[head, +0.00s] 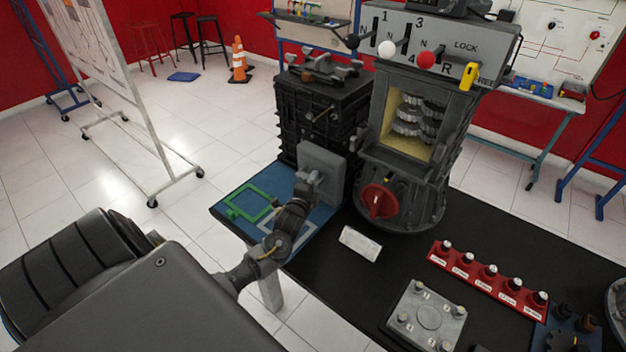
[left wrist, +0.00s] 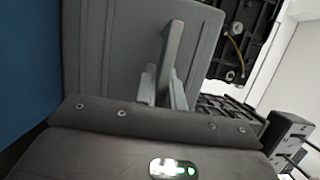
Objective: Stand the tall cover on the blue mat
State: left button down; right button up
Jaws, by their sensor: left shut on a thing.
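The tall cover (head: 322,160) is a light grey plate in front of the black engine block, above the far right part of the blue mat (head: 232,200). My left gripper (head: 309,184) is shut on it, on the side facing me. In the left wrist view the cover (left wrist: 105,55) fills the upper middle, with a raised rib between the fingers of my left gripper (left wrist: 165,90). The mat bears a green square outline and a pale grey outline, partly hidden by my left arm. I cannot tell whether the cover's lower edge touches the mat. My right gripper is not in view.
The black engine block (head: 302,110) stands close behind the cover. The gearbox trainer (head: 420,120) with a red knob stands to its right. A white label block (head: 360,243), a red rack (head: 488,278) and a grey plate (head: 428,315) with bolts lie on the black table.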

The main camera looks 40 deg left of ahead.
pick_arm(q)
jog(key=shift+r, duration=0.1)
jog(key=c, duration=1.8)
grip_release()
jog(key=o, duration=0.3)
jog(key=b+v, duration=0.1)
jog(key=v, duration=1.1)
jog(key=shift+b, duration=0.4)
